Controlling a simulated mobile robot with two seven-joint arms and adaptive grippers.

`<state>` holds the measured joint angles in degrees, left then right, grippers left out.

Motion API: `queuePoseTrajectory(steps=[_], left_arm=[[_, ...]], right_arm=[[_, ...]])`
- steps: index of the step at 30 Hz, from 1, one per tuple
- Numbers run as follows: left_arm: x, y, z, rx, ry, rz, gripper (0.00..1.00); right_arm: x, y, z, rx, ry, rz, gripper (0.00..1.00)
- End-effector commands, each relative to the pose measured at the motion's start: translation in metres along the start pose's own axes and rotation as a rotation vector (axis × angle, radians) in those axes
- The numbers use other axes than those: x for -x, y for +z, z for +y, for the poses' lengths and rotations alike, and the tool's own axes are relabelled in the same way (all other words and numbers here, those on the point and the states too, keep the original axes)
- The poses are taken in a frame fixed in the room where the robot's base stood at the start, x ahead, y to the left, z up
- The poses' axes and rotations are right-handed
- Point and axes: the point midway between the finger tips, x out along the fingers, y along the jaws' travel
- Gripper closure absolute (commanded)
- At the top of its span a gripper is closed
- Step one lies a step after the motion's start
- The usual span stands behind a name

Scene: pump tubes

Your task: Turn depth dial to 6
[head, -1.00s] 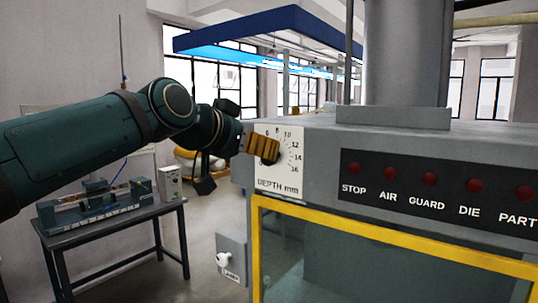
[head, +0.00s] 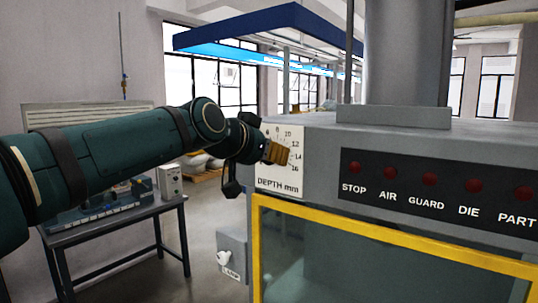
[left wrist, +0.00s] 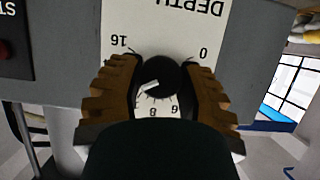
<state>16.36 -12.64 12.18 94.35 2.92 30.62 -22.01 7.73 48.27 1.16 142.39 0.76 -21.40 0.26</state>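The depth dial is a round black knob (left wrist: 160,76) with a white pointer mark, on a white numbered plate (left wrist: 170,28). In the left wrist view, which shows the plate upside down, the pointer slants toward the lower left, on the higher-number side away from the 6. My left gripper (left wrist: 162,85) has its two brown ridged fingers on either side of the knob, and they appear to touch it. In the head view, my left gripper (head: 281,154) covers the knob and part of the scale (head: 268,184); 10 to 16 show. My right gripper is out of view.
Right of the plate is a black panel (head: 440,192) with several red lights. A yellow frame (head: 380,232) runs below it, and a grey box with a white knob (head: 232,257) hangs lower left. A bench with equipment (head: 118,222) stands at the left.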

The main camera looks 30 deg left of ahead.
Motion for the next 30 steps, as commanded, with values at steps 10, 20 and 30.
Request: queuePoseTrajectory(steps=[10, 20, 30], left_arm=[[0.000, 0.000, 0.000, 0.011, 0.004, 0.001, 1.00], [-0.001, 0.001, 0.000, 0.150, 0.064, 0.003, 1.00], [-0.002, 0.002, -0.002, 0.435, 0.182, 0.002, 1.00]], right_arm=[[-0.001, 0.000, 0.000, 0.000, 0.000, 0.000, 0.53], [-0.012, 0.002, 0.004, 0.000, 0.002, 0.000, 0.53], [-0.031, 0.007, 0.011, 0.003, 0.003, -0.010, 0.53]])
